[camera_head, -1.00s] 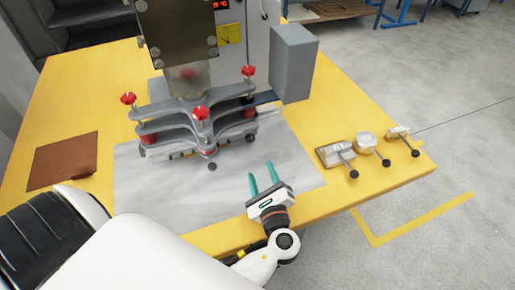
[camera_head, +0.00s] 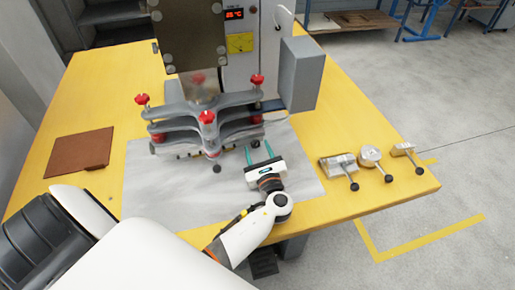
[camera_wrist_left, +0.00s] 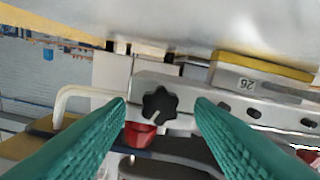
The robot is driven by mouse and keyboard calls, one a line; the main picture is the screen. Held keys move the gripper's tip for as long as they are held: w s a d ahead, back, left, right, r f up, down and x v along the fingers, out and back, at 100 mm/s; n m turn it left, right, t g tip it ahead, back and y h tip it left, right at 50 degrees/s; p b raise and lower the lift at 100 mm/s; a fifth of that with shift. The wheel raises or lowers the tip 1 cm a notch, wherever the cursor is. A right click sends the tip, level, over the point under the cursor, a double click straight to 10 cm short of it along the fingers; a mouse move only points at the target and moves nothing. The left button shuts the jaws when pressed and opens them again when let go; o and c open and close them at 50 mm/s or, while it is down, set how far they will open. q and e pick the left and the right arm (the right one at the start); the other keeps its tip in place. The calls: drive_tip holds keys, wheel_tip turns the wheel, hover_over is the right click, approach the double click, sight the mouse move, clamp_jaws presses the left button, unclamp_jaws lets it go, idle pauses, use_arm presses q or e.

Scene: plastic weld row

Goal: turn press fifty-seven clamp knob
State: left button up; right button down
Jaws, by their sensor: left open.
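The press (camera_head: 205,115) stands on the yellow table with grey clamp arms and several red knobs (camera_head: 207,117). In the left wrist view a black star-shaped knob (camera_wrist_left: 160,105) sits on a grey metal bar, between my fingers in the picture and beyond their tips. A red knob (camera_wrist_left: 139,134) shows just below it. My left gripper (camera_head: 258,150) is open and empty, its green fingers pointing at the press's right front side. No contact with the black knob shows. I cannot pick out the star knob surely in the head view. My right gripper is not in view.
A grey box (camera_head: 302,75) stands right of the press. Several small metal parts with black ball handles (camera_head: 339,168) lie at the table's right. A brown mat (camera_head: 80,153) lies at left. The grey sheet (camera_head: 165,195) in front of the press is mostly clear.

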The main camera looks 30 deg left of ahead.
use_arm(q)
drive_tip(key=shift+w+a, duration=0.25)
drive_tip(key=shift+a, duration=0.05)
drive_tip(key=shift+c, duration=0.3)
drive_tip(key=c, duration=0.9)
drive_tip(key=shift+f+n, duration=0.1)
drive_tip(key=shift+n, duration=0.3)
drive_tip(key=shift+n+b, duration=0.3)
drive_tip(key=shift+n, duration=0.1)
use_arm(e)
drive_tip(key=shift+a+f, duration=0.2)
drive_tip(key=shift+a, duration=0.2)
use_arm(q)
drive_tip(key=o, duration=0.9)
drive_tip(key=shift+o, duration=0.3)
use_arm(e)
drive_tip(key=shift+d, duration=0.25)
